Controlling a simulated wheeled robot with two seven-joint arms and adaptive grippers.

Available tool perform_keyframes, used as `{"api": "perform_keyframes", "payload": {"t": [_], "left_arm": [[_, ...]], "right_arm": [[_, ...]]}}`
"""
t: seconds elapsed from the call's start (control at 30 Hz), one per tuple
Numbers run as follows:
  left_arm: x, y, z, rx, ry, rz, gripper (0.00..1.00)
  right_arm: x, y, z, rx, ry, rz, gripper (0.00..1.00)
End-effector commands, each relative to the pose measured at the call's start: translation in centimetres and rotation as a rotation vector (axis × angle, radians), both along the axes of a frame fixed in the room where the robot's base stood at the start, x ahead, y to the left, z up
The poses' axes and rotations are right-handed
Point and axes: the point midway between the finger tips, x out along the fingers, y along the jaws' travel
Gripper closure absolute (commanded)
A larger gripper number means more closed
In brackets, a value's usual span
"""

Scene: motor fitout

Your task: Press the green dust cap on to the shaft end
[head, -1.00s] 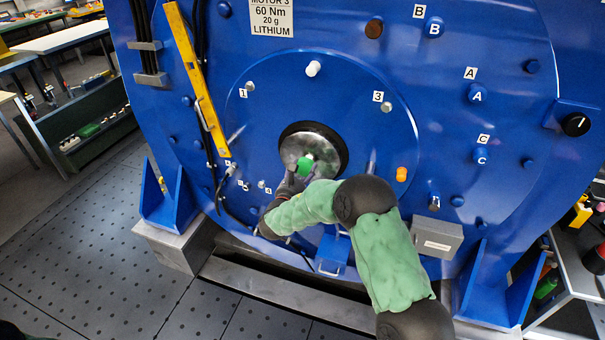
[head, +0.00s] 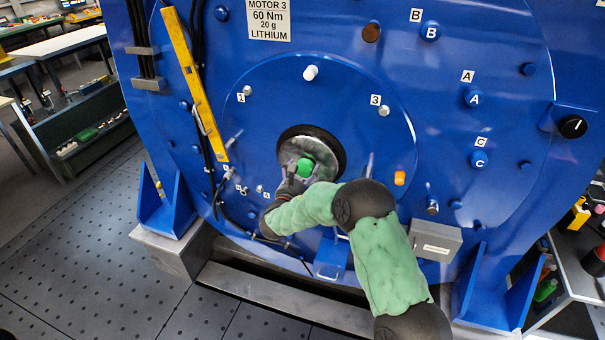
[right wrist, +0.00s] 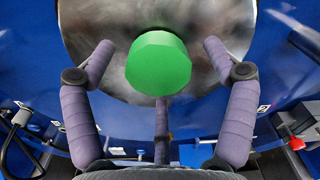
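The green dust cap (head: 304,167) sits at the middle of the round metal disc (head: 318,149) on the blue motor, where the shaft end is. The shaft end itself is hidden behind the cap. In the right wrist view the cap (right wrist: 158,63) faces me with its flat front. My right gripper (head: 297,177) is just in front of the disc. Its purple fingers (right wrist: 160,70) are spread to the left, right and below the cap, with visible gaps on both sides. How far the cap is pressed on cannot be told. My left gripper is not in view.
A white peg (head: 310,72) and an orange peg (head: 400,178) stick out of the motor's round plate. A yellow bar (head: 195,85) and black cables lie left of it. A grey box (head: 436,243) is at the lower right.

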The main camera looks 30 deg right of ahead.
Motion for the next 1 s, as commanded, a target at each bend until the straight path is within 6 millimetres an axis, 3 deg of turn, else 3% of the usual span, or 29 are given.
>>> {"api": "perform_keyframes", "payload": {"t": [0.37,0.73,1.0], "left_arm": [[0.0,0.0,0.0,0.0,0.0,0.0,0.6],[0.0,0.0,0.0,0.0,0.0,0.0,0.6],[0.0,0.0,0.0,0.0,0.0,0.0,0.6]], "right_arm": [[-0.8,1.0,0.0,0.001,0.0,0.001,0.14],[-5.2,6.6,0.0,0.0,0.0,0.004,0.14],[-7.3,9.0,-0.1,-0.001,0.001,0.001,0.14]]}}
